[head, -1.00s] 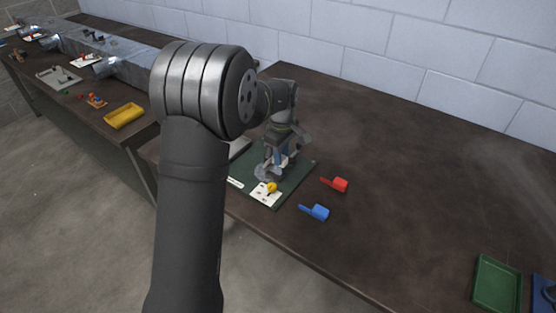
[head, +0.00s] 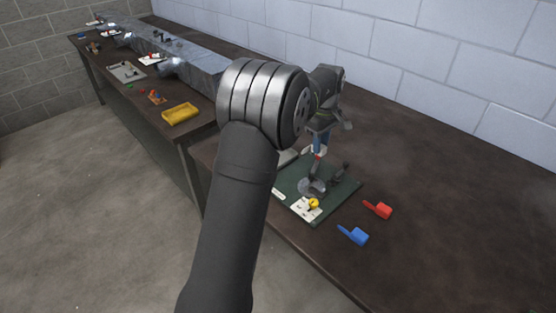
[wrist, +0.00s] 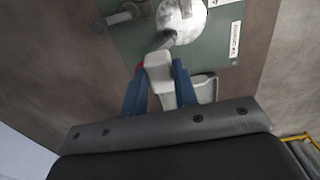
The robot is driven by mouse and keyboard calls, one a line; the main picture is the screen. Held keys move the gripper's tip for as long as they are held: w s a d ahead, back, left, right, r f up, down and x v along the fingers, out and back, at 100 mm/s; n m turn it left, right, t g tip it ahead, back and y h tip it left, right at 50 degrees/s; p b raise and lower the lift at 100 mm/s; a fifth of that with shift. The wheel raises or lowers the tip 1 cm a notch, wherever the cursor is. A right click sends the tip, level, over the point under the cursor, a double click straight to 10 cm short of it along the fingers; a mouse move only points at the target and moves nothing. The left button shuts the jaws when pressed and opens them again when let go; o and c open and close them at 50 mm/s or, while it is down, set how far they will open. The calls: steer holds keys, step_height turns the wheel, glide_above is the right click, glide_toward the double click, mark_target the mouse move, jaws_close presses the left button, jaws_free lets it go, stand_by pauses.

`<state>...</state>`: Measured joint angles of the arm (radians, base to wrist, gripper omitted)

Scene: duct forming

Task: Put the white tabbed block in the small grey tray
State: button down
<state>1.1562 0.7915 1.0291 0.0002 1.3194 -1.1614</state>
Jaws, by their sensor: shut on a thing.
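The white tabbed block (wrist: 159,72) is between the blue fingers of my gripper (wrist: 160,80) in the wrist view, and the gripper is shut on it. In the head view, my gripper (head: 320,146) is above the dark green board, with the block showing small and pale at its tip. A light grey tray (wrist: 208,90) shows behind the right finger in the wrist view, partly hidden by my gripper. In the head view, the tray (head: 286,157) is at the board's back left edge, mostly hidden by my arm.
The green board (head: 347,187) carries a round grey disc (wrist: 182,20), a dark grey part (wrist: 122,17) and a white card with a yellow piece (head: 314,203). A blue piece (head: 354,236) and a red piece (head: 379,210) lie to its right.

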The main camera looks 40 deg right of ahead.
steer(key=w+f, duration=0.2)
steer(key=w, duration=0.3)
steer(key=w+a+f, duration=0.1)
steer(key=w+f, duration=0.1)
steer(key=w, duration=0.4)
steer(key=w+f, duration=0.3)
steer(key=w, duration=0.3)
steer(key=shift+w+a+f, duration=0.1)
steer(key=shift+w+a, duration=0.05)
steer(key=shift+f, duration=2.05)
steer(key=c, duration=1.1)
jaws_free()
steer(key=shift+f, duration=0.15)
steer(key=shift+c, duration=0.2)
step_height(320, 180, up, 12)
steer(key=shift+r, duration=0.2)
